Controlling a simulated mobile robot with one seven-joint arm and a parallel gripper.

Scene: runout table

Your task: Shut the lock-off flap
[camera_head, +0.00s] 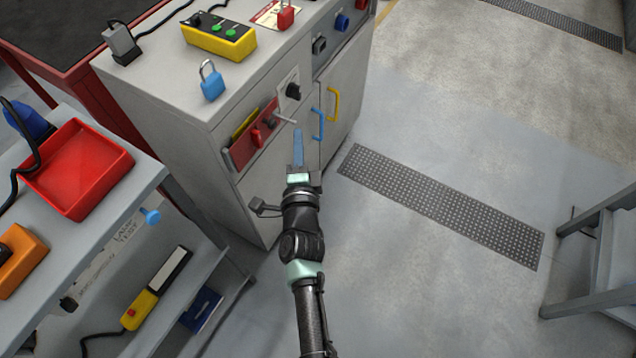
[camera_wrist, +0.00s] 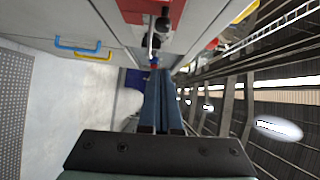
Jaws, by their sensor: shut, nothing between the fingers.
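On the grey cabinet's front is a red plate (camera_head: 240,152) with a yellow strip (camera_head: 245,124) along its upper edge and a small red knob (camera_head: 257,136). I cannot tell for certain which part is the lock-off flap, or how far it stands open. A thin grey lever (camera_head: 285,116) sticks out beside the plate. My gripper (camera_head: 298,130) is shut and empty, in front of the cabinet and to the right of the plate. In the wrist view, the red plate (camera_wrist: 135,8) shows at the top, beyond the shut blue fingers (camera_wrist: 161,74).
A black rotary switch (camera_head: 293,91) and blue (camera_head: 317,124) and yellow (camera_head: 333,104) door handles are close by. A blue padlock (camera_head: 211,82) and yellow button box (camera_head: 222,38) are on the cabinet top. A shelf with a red tray (camera_head: 76,168) stands left.

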